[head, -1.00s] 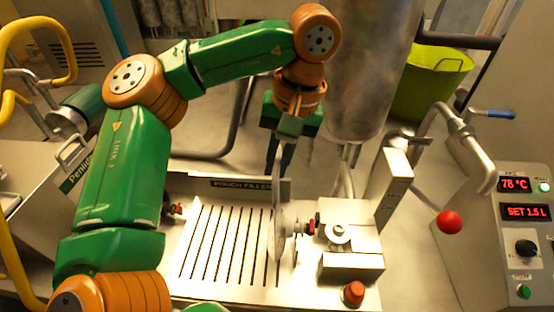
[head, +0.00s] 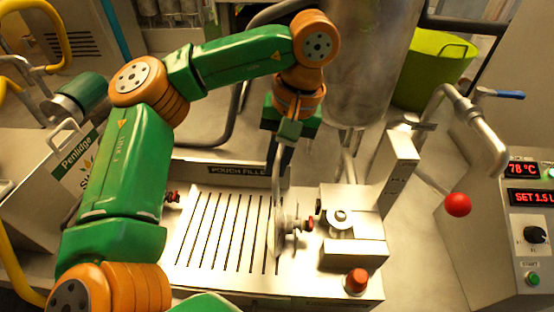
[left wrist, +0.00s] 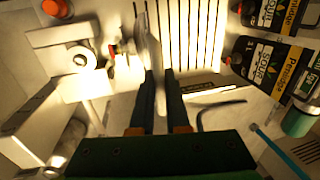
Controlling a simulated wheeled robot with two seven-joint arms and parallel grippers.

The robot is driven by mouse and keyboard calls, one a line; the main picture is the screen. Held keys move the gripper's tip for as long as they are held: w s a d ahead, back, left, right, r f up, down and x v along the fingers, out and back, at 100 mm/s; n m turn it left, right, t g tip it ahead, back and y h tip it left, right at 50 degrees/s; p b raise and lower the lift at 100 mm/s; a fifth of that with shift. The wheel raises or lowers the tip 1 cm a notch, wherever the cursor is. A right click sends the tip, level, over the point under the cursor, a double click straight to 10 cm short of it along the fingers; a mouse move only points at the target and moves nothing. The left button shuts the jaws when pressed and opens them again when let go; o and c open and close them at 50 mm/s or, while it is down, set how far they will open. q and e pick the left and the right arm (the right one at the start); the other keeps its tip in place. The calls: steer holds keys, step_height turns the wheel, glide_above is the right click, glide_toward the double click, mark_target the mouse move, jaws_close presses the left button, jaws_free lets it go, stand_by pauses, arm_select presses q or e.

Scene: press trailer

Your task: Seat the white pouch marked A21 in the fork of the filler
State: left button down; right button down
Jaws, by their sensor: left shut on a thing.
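The white pouch (head: 279,232) hangs almost edge-on, so no A21 mark can be read. My left gripper (head: 283,150) is shut on its upper end and holds it over the slotted tray. The pouch's spout with a red cap (head: 309,223) points right toward the filler (head: 352,228), with a small gap between. The filler's fork is too small to make out clearly. In the left wrist view the pouch (left wrist: 153,50) stands between my fingers (left wrist: 153,95), its red-capped spout (left wrist: 113,50) toward the filler (left wrist: 72,60). My right gripper is not in view.
A steel tank (head: 372,65) stands behind. A control panel (head: 530,225) and red ball-ended lever (head: 458,205) are at right. A Penlidge-labelled container (head: 38,150) stands left.

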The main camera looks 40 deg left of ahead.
arm_select(q)
steer(key=shift+f+b, duration=0.45)
steer(key=shift+f, duration=0.15)
steer(key=c, duration=0.8)
jaws_free()
steer(key=shift+c, duration=0.2)
steer(key=shift+r, duration=0.1)
